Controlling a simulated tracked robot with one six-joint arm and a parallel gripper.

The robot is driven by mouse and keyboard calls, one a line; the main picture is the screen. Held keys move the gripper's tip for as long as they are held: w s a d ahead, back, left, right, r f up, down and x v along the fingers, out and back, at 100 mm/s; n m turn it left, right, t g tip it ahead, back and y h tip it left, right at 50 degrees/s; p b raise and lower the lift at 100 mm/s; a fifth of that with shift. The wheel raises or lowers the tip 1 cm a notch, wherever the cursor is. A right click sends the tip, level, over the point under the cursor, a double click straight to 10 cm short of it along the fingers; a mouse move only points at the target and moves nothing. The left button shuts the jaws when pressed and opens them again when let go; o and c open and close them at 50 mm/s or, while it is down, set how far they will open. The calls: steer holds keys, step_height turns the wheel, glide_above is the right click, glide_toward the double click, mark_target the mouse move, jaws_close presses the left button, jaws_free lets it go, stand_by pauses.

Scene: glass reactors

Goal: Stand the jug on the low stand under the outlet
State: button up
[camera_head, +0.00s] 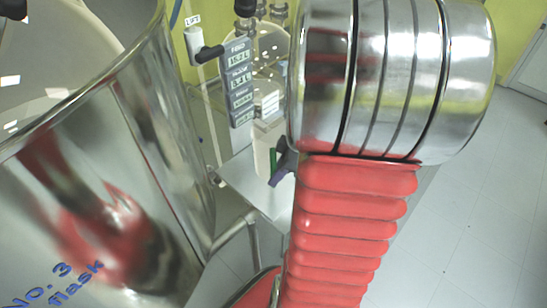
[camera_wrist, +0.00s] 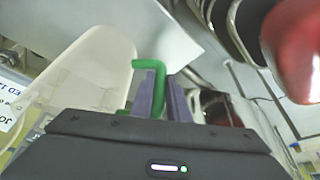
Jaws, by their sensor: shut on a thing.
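The jug (camera_head: 264,143) is whitish with a green handle (camera_wrist: 150,64). My gripper (camera_wrist: 160,93), with purple fingers, is shut on that handle. In the head view my gripper (camera_head: 281,168) shows small at the jug's right side, partly behind my arm. The jug's pale body (camera_wrist: 85,75) fills the left of the wrist view. A flat pale plate (camera_head: 245,185), perhaps the low stand, lies below and around the jug in the head view; I cannot tell whether the jug touches it. A glass vessel (camera_head: 268,50) is above the jug. Its outlet cannot be made out.
A large shiny metal vessel (camera_head: 120,190) marked "No. 3 flask" fills the left. A grey sign strip (camera_head: 239,82) and a white "LIFT" fitting (camera_head: 194,43) stand near the glass vessel. Metal tubing (camera_head: 232,234) runs below the plate. Tiled floor (camera_head: 450,230) is open at right.

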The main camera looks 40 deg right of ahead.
jaws_close()
steer(key=shift+r, duration=0.5)
step_height(320, 180, up, 9)
steer(key=shift+r, duration=0.1)
stand_by(0.8)
